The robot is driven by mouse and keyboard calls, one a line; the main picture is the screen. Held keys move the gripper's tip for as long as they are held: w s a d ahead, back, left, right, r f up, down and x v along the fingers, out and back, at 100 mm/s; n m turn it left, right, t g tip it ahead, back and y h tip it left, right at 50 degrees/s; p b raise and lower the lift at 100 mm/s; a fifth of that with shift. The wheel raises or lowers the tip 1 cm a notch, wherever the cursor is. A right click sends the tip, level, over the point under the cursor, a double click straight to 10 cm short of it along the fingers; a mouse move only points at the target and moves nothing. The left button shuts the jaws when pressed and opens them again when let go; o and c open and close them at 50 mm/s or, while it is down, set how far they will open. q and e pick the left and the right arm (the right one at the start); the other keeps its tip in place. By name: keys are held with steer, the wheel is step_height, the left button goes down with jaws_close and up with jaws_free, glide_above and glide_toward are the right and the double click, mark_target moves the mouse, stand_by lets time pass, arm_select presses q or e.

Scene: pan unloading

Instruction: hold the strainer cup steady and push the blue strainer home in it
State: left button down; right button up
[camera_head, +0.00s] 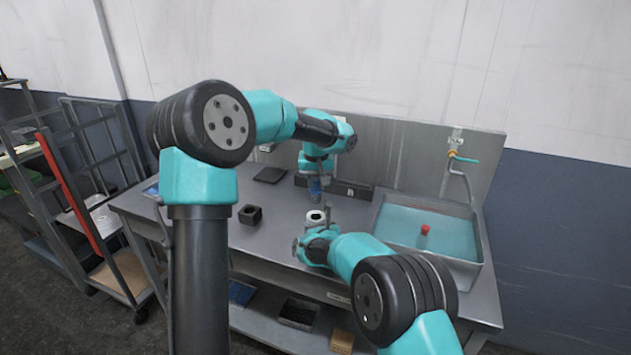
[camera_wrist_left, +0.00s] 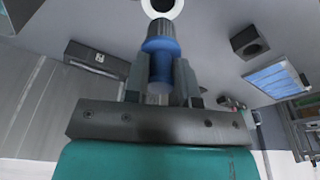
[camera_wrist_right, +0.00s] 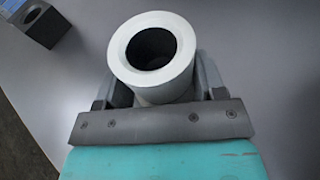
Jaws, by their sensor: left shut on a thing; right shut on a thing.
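The blue strainer (camera_head: 315,188) is held upright by my left gripper (camera_head: 315,182), above the bench and just beyond the strainer cup in the head view. In the left wrist view the fingers (camera_wrist_left: 160,78) are shut around the strainer's (camera_wrist_left: 160,50) blue body. The white strainer cup (camera_head: 316,216) is gripped by my right gripper (camera_head: 317,228). In the right wrist view the cup's round rim (camera_wrist_right: 121,48) faces the camera and its dark bore looks empty. Strainer and cup appear apart. The strainer's lower end is hard to make out.
A black block with a hole (camera_head: 250,214) stands on the grey bench (camera_head: 225,238) to the left. A flat dark pad (camera_head: 270,175) and a low dark box (camera_head: 352,191) are at the back. A sink (camera_head: 400,222) with a red object (camera_head: 425,230) is on the right.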

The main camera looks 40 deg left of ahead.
arm_select(q)
steer(key=shift+f, duration=0.2)
steer(key=shift+f, duration=1.85)
steer(key=shift+f, duration=2.55)
stand_by(1.7)
steer(key=c, duration=0.9)
jaws_free()
steer(key=shift+o, duration=0.2)
steer(key=shift+r, duration=0.1)
steer(key=r, duration=0.4)
steer(key=s+d+r, duration=0.1)
steer(key=r, duration=0.6)
steer(key=shift+s+d+r, duration=0.15)
steer(key=shift+s+r, duration=0.1)
steer(key=shift+r, duration=0.1)
